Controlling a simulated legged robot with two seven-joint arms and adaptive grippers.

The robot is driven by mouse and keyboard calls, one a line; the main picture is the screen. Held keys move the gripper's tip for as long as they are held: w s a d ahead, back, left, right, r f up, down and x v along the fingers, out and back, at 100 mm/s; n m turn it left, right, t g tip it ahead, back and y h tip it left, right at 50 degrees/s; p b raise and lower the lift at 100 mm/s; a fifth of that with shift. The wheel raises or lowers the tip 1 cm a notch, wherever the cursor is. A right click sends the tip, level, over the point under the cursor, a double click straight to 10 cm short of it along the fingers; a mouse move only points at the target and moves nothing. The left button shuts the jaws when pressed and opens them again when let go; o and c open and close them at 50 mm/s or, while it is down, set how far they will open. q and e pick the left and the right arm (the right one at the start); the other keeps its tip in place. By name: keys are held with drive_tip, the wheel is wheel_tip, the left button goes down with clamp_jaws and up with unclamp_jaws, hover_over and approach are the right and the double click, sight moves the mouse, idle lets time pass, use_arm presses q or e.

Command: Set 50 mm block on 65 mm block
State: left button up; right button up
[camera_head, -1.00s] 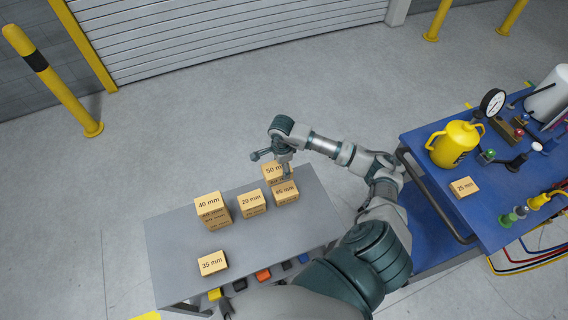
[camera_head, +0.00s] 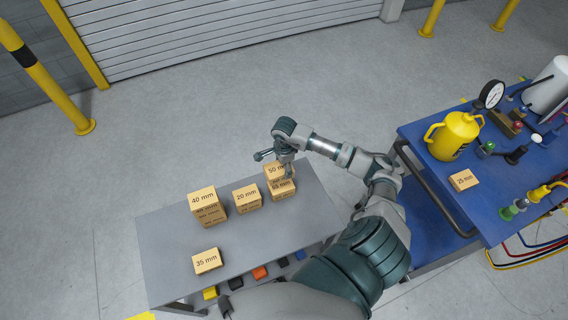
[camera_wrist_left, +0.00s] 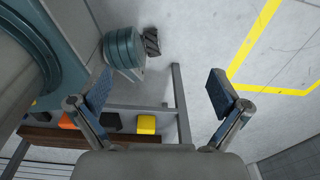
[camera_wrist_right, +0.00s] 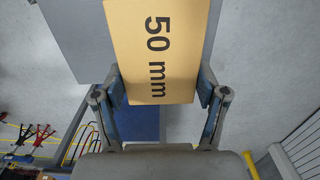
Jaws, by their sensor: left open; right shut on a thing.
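The 50 mm block (camera_head: 276,169) is a tan block in my right gripper (camera_head: 287,164). The right wrist view shows the 50 mm block (camera_wrist_right: 160,50) between the two fingers of the right gripper (camera_wrist_right: 160,92), which is shut on it. The 65 mm block (camera_head: 283,189) stands on the grey table, just below the 50 mm block in the head view. The held block hides part of it; I cannot tell whether they touch. My left gripper (camera_wrist_left: 160,92) is open and empty in the left wrist view, beside the table frame and above the floor.
The 20 mm block (camera_head: 246,196), 40 mm block (camera_head: 207,205) and 35 mm block (camera_head: 206,261) are on the grey table (camera_head: 165,245). The 20 mm block is close left of the 65 mm block. A blue cart (camera_head: 428,166) stands right, with a yellow can (camera_head: 456,137) and 25 mm block (camera_head: 464,180).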

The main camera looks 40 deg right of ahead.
drive_tip(key=f, duration=0.1)
drive_tip(key=d+f+b, duration=0.1)
drive_tip(key=f, duration=0.1)
drive_tip(key=shift+f, duration=0.15)
drive_tip(key=f+b, duration=0.2)
drive_tip(key=shift+d+f+b, duration=0.4)
drive_tip(key=shift+a+f, duration=0.1)
drive_tip(key=shift+f, duration=0.05)
drive_tip(key=shift+a+f+b, duration=0.1)
drive_tip(key=shift+a+b, duration=0.05)
drive_tip(key=shift+b, duration=0.15)
drive_tip(key=shift+a, duration=0.35)
drive_tip(key=shift+d, duration=0.7)
drive_tip(key=shift+a, duration=0.6)
use_arm(q)
drive_tip(key=f, duration=0.5)
drive_tip(key=shift+s+d+f+b, duration=0.15)
drive_tip(key=shift+s+d+b, duration=0.15)
drive_tip(key=shift+d, duration=0.1)
use_arm(e)
drive_tip(key=shift+a, duration=0.3)
use_arm(q)
drive_tip(key=shift+d, duration=0.1)
use_arm(e)
drive_tip(key=shift+d, duration=0.15)
